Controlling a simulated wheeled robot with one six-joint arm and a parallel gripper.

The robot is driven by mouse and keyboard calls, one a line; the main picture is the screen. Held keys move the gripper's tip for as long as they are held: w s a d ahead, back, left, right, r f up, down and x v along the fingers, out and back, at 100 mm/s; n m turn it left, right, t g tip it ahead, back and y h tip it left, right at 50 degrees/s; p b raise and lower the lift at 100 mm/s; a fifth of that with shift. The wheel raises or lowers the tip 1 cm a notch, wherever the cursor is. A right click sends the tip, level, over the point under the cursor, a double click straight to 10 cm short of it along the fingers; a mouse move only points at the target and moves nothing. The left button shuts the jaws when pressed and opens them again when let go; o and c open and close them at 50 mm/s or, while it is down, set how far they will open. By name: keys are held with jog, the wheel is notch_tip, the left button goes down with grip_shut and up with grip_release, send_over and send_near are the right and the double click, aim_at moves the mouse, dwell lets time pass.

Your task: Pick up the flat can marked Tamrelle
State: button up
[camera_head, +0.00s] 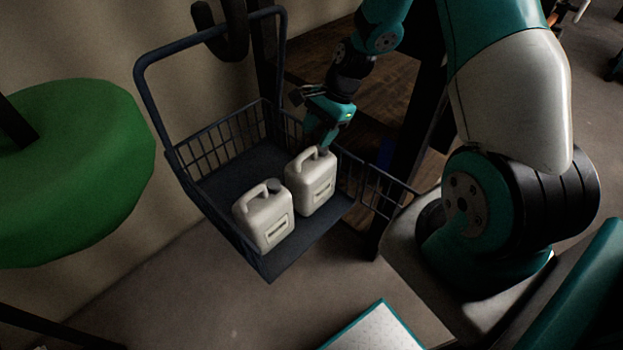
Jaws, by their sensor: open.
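Two off-white cans with top handles, dark caps and front labels stand upright in a dark wire basket. The left can (264,218) is nearer the basket's open front corner. The right can (312,184) stands behind it to the right. The writing on both labels is too small to read, so I cannot tell which is marked Tamrelle. My gripper (325,143) is open, pointing down at the top of the right can, close to its handle and cap. I cannot tell whether the fingers touch it or surround the handle.
The basket (228,182) has mesh sides and a tall blue hoop handle (158,112) on the left. A large round green surface (75,170) lies at the far left. Dark posts and a brown wooden surface (385,85) stand behind my arm.

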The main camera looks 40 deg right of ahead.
aim_at(313, 147)
jog(key=shift+s+p+x, duration=0.15)
jog(key=shift+p+x, duration=0.1)
jog(key=shift+x, duration=1.1)
jog(key=shift+s+p+x, duration=0.2)
jog(key=shift+x, duration=1.15)
grip_shut()
